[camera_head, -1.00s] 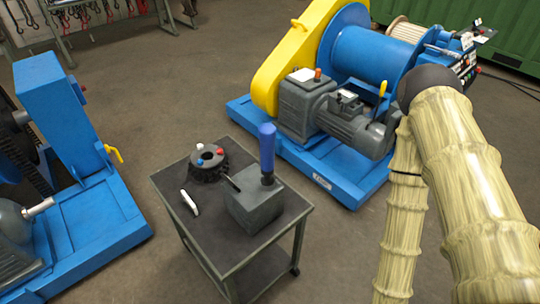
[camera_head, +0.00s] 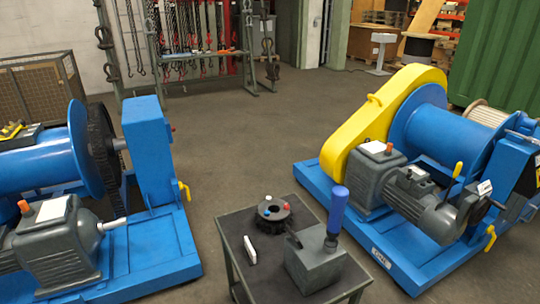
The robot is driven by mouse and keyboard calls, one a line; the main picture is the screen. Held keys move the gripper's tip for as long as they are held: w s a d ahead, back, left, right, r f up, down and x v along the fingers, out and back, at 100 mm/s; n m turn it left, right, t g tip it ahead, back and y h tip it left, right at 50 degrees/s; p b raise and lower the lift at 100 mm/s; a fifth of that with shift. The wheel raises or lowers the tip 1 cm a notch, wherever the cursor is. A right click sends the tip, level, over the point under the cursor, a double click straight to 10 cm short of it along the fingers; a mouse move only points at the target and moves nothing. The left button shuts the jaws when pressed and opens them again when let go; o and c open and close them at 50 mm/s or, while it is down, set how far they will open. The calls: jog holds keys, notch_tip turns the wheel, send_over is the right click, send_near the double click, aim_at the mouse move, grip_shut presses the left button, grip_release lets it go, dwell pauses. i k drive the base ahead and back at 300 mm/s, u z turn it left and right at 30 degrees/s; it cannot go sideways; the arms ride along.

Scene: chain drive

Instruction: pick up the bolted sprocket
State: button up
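My gripper is not in view.
A blue winch with a yellow guard (camera_head: 385,113) stands close right of the cart. Another blue winch machine (camera_head: 146,150) with a large dark gear (camera_head: 103,145) stands on the left. Open floor (camera_head: 250,130) lies behind the cart, before a chain rack (camera_head: 200,50).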

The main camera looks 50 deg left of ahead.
aim_at(279, 218)
jog(key=k, duration=0.1)
jog(key=z, duration=0.45)
jog(key=i, duration=1.85)
jog(key=u, duration=3.55)
